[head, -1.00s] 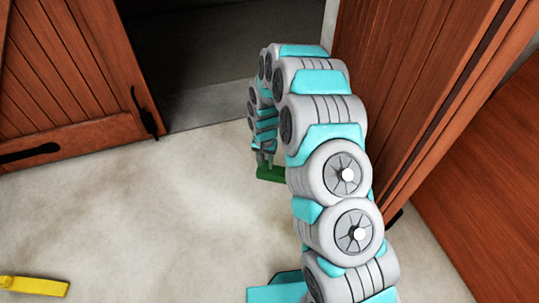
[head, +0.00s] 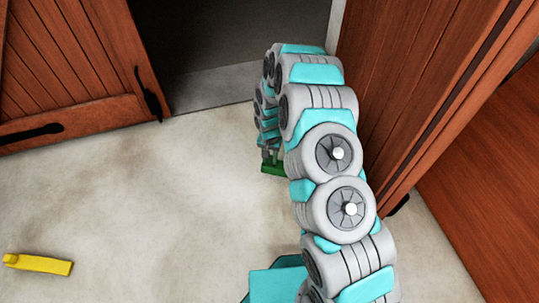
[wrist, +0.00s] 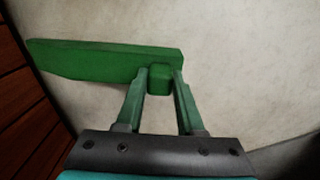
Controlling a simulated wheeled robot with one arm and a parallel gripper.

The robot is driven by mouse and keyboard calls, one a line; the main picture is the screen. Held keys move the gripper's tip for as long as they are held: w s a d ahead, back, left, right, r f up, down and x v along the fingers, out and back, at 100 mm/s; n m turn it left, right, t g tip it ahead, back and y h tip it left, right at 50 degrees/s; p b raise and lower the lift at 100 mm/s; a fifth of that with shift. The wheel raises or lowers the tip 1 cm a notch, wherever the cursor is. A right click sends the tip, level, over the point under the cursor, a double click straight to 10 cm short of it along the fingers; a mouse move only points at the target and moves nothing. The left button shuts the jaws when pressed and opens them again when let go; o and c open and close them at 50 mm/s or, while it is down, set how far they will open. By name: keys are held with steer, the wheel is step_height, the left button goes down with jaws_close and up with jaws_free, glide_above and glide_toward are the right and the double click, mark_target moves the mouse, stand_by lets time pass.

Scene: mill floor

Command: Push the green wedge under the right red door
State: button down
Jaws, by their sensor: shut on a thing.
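The green wedge (wrist: 105,62) lies across the top of the wrist view, its thin end pointing left. My gripper (wrist: 160,78) is shut on the small block at the wedge's thick right end. In the head view the wedge (head: 272,169) is mostly hidden behind my arm, close to the floor. The right red door (head: 392,90) stands open to the right of my arm. In the wrist view, red planks (wrist: 22,115) show at the left, with the wedge's tip near their edge. Whether the wedge touches the door or floor cannot be told.
The left red door (head: 75,65) stands open at the upper left. A dark doorway (head: 225,45) lies between the doors. A yellow wedge-like piece (head: 40,264) lies on the floor at the lower left. The pale floor in the middle is clear.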

mark_target(281, 165)
step_height(281, 165, down, 4)
steer(key=shift+f+b, duration=0.1)
steer(key=shift+b, duration=0.45)
steer(key=shift+d+r, duration=0.2)
steer(key=shift+d, duration=0.25)
steer(key=shift+s+d+p, duration=0.25)
steer(key=shift+d+p, duration=0.1)
steer(key=shift+d, duration=0.55)
steer(key=shift+s+d+p, duration=0.2)
steer(key=shift+d+p, duration=0.15)
steer(key=shift+d, duration=0.55)
steer(key=shift+s+d, duration=0.1)
steer(key=shift+d, duration=0.35)
steer(key=shift+f, duration=0.2)
steer(key=shift+s+d+f, duration=0.1)
steer(key=shift+s+d, duration=0.15)
steer(key=shift+d, duration=0.55)
